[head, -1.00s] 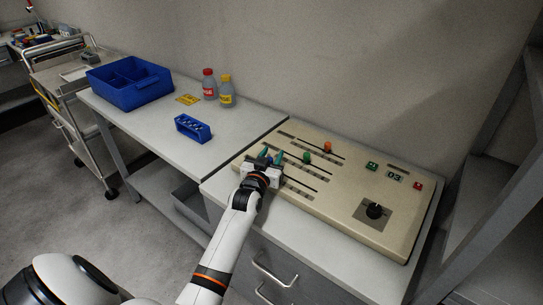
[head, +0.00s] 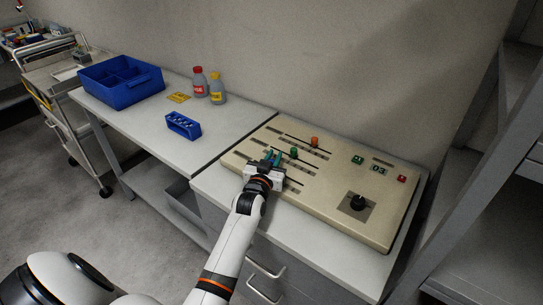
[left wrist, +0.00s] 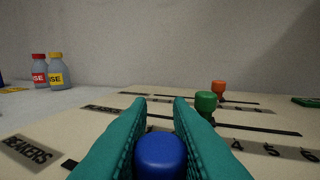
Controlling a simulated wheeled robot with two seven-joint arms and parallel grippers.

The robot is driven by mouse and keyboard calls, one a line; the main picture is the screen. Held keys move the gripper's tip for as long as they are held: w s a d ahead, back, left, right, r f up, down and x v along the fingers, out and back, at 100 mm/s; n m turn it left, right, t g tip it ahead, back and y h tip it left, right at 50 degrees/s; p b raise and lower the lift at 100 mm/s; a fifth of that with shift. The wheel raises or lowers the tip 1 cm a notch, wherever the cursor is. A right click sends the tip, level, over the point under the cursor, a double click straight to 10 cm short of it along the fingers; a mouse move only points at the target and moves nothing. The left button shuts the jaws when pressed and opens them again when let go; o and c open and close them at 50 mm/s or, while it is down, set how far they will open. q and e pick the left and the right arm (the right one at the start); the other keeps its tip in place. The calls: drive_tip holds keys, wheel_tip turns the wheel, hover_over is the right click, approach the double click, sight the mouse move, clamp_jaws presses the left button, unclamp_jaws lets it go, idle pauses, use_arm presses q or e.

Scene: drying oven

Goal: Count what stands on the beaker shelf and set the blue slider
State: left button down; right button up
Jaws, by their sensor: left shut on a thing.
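A beige control panel (head: 315,211) lies on the counter, with parallel slider tracks. The blue slider (left wrist: 160,153) shows in the left wrist view as a round blue knob between the fingers. My left gripper (head: 271,158) is shut on it, its teal fingers on both sides of the knob; in the head view they mostly hide it. A label reading BEAKERS (left wrist: 27,150) is at the left of the nearest track. A green knob (left wrist: 205,102) and an orange knob (left wrist: 218,88) stand on tracks farther back. No beakers show in these views. My right gripper is not in view.
Left are a blue bin (head: 122,94), a blue rack (head: 183,125) and two bottles (head: 217,92). A grey shelf frame (head: 452,180) stands at right.

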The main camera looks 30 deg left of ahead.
use_arm(q)
drive_tip(key=c, duration=1.4)
unclamp_jaws()
drive_tip(key=shift+a, duration=0.3)
drive_tip(key=shift+o, duration=0.5)
drive_tip(key=shift+d, duration=0.15)
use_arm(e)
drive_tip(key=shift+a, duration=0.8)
use_arm(q)
drive_tip(key=v, duration=1.2)
drive_tip(key=shift+d+r+b, duration=0.1)
drive_tip(key=shift+b, duration=0.2)
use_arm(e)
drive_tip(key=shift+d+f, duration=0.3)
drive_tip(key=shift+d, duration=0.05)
